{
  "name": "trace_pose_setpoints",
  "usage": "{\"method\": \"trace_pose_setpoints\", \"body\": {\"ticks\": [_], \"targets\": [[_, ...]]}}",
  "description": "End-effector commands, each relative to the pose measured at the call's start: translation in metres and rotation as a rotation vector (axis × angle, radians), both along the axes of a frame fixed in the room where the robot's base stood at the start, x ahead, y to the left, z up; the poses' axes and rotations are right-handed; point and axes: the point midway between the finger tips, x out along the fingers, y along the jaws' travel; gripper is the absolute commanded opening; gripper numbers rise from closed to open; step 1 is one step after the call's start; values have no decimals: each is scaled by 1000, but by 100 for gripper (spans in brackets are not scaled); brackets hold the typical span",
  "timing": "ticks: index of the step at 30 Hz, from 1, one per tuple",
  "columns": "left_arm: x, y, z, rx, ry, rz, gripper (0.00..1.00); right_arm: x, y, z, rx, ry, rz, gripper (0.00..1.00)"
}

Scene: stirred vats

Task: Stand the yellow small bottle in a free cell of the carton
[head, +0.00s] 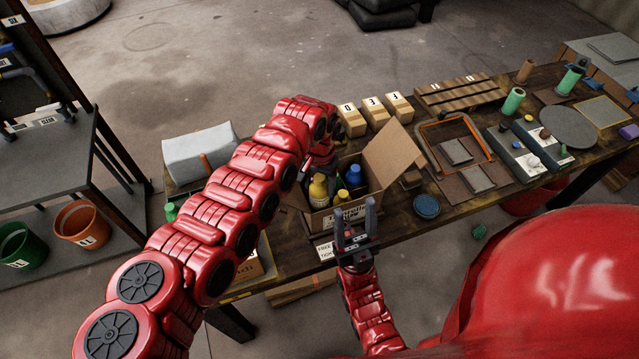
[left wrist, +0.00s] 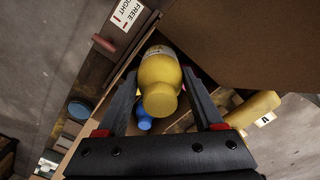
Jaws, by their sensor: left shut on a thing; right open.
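The yellow small bottle (head: 318,190) is at the open cardboard carton (head: 348,216), on its left side. In the left wrist view the bottle (left wrist: 160,82) sits between the fingers of my left gripper (left wrist: 160,112), cap end toward the camera. My left gripper is shut on it; in the head view my arm partly hides the hand. Whether the bottle's base touches the carton floor cannot be told. A blue-capped bottle (head: 354,176) and a dark bottle (head: 336,188) stand inside the carton. My right gripper (head: 356,220) is open and empty, in front of the carton.
A raised carton flap (head: 392,154) stands on the right. Numbered boxes (head: 376,112) sit behind. A blue round lid (head: 427,206) and an orange-rimmed tray (head: 456,150) lie to the right. A grey covered block (head: 200,153) is at the left.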

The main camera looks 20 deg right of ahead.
Motion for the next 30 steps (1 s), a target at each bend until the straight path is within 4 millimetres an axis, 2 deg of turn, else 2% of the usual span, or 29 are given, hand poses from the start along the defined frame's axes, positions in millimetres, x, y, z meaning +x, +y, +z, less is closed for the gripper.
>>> {"method": "trace_pose_setpoints", "body": {"ticks": [4, 20, 30], "targets": [[0, 0, -8, -1, -1, 0, 0, 0, 0, -7, 0, 0, 0, 55], [0, 0, -11, -1, -1, 0, 0, 0, 0, -9, 0, 0, 0, 55], [0, 0, -24, -1, -1, 0, 0, 0, 0, -21, 0, 0, 0, 55]]}}
